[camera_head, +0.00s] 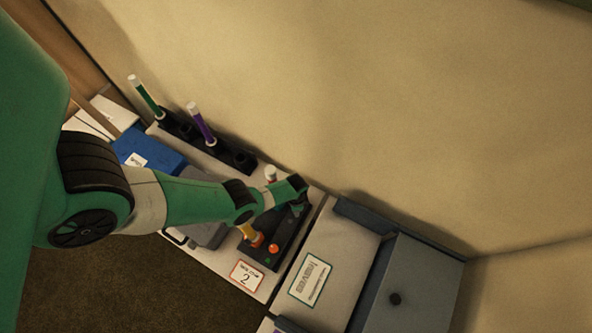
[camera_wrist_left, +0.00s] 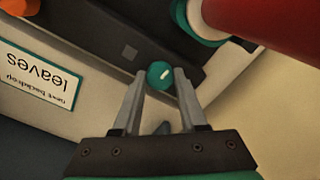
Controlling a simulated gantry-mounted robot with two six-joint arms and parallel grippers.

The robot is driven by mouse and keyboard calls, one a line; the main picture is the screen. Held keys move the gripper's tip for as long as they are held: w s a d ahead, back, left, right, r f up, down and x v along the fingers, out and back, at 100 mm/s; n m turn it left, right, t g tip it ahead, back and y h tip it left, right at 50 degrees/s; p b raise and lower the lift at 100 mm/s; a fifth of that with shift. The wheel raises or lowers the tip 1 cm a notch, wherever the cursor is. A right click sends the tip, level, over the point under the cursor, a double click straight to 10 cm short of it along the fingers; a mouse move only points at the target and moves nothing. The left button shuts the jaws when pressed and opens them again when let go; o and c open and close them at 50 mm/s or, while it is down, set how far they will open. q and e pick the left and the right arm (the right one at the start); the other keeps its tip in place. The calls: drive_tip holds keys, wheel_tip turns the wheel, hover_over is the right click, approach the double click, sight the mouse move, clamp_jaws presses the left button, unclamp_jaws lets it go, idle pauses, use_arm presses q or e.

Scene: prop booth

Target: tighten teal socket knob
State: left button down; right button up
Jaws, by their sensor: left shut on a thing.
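The teal knob (camera_wrist_left: 159,74) is round with a pale mark on its face, and shows in the left wrist view on the edge of a dark socket block. My left gripper (camera_wrist_left: 160,82) is shut on the knob, with one fingertip on each side. In the head view my left gripper (camera_head: 303,195) is over the far right end of the dark block (camera_head: 265,260), and the teal knob is mostly hidden there. Two orange knobs sit at the block's near end, the clearer one (camera_head: 273,249) by the front. My right gripper is not in view.
A red rod (camera_wrist_left: 255,20) stands in a teal-ringed socket close by the left fingers. A rack behind holds green (camera_head: 146,98) and purple (camera_head: 201,125) rods. A "leaves" card (camera_wrist_left: 38,82) lies on the neighbouring surface.

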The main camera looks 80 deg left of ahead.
use_arm(q)
drive_tip(key=shift+m, duration=0.5)
drive_tip(key=shift+c, duration=2.2)
unclamp_jaws()
